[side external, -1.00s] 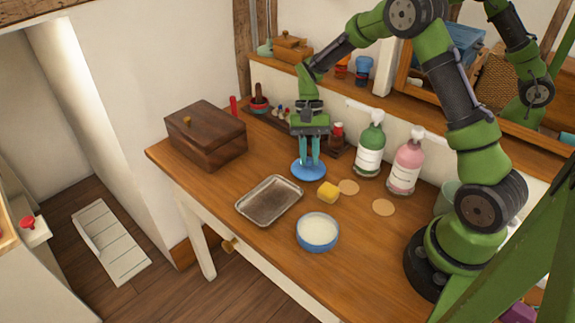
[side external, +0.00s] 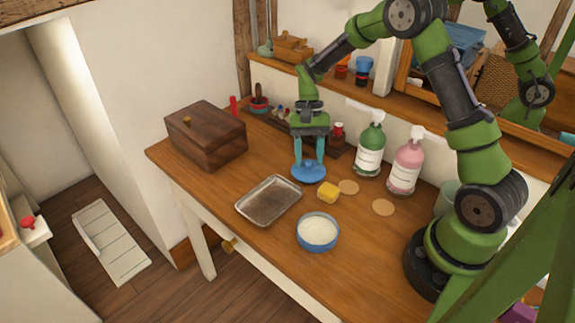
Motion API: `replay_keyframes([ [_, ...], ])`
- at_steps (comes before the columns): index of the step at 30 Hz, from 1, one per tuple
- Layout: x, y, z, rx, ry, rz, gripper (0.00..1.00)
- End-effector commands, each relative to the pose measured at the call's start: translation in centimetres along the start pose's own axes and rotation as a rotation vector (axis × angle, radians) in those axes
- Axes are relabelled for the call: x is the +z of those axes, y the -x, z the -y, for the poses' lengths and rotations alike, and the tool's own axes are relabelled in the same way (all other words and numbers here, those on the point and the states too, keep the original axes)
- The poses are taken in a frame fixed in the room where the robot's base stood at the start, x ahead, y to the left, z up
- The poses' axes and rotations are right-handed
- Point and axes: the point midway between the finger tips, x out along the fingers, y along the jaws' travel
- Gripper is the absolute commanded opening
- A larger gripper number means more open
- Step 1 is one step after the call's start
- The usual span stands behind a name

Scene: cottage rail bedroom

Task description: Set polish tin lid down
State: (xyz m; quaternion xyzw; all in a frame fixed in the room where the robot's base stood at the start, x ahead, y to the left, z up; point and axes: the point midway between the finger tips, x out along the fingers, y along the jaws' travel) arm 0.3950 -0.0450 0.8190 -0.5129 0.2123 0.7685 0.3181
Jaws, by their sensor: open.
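The blue polish tin lid (side external: 309,174) lies flat on the wooden table, behind the yellow sponge. My gripper (side external: 309,163) is directly above it with its teal fingers pointing down and spread apart. The fingertips are at the lid, one toward each side; I cannot tell whether they touch it. The open blue polish tin (side external: 318,233) with pale contents stands nearer the front edge of the table.
A metal tray (side external: 268,201) is front left of the lid, and the yellow sponge (side external: 328,192) is close at its right. A wooden box (side external: 206,136), a green bottle (side external: 369,151) and a pink bottle (side external: 405,168) stand around. Two round coasters (side external: 383,207) lie flat.

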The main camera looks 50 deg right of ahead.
Motion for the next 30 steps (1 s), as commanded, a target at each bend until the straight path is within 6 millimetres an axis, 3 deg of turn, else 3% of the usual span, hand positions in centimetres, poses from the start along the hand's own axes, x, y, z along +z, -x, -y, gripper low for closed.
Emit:
replay_keyframes([
  [12, -0.1, 8.4, 0.0, -0.003, 0.0, -0.005, 0.46],
  [22, 0.5, 12.1, 0.0, -0.006, 0.01, -0.016, 0.46],
  [26, 3.0, 13.8, 0.1, -0.031, 0.064, -0.087, 0.46],
  [30, 7.8, 15.9, -0.3, -0.085, 0.162, -0.223, 0.46],
])
